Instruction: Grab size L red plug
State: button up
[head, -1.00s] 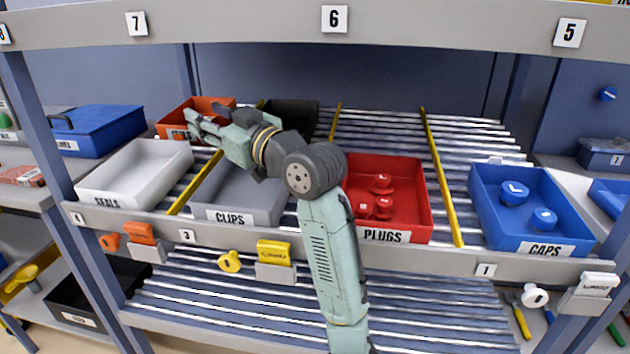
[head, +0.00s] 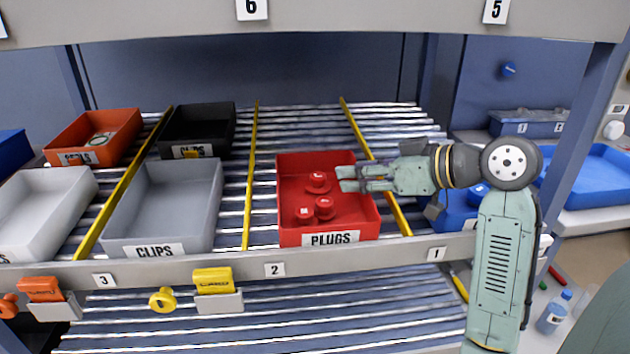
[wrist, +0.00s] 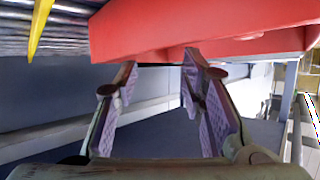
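Several red plugs sit inside the red PLUGS bin (head: 288,238). One plug (head: 317,181) stands toward the back. Two others stand side by side nearer the front: the left one (head: 304,215) seems marked M, and the right one (head: 325,206) has a mark too small to read. Which plug is size L I cannot tell. My gripper (head: 343,179) points left at the bin's right side, its fingertips over the bin area, right of the back plug. In the wrist view my gripper (wrist: 160,68) is open and empty, with the red bin's wall (wrist: 200,25) above and ahead; no plug shows there.
A grey CLIPS bin (head: 150,250) stands left, beyond a yellow divider (head: 250,180). A blue bin (head: 460,212) at right is partly hidden behind my arm. A shelf beam (head: 350,20) crosses above. Rollers between the dividers and bins are bare.

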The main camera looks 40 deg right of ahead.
aim_at(319, 175)
jog(key=p+x, duration=0.2)
jog(key=x, duration=0.5)
jog(key=shift+w+a+f, duration=0.15)
jog(key=shift+w+a, duration=0.05)
jog(key=shift+w, duration=0.15)
jog(key=c, duration=0.6)
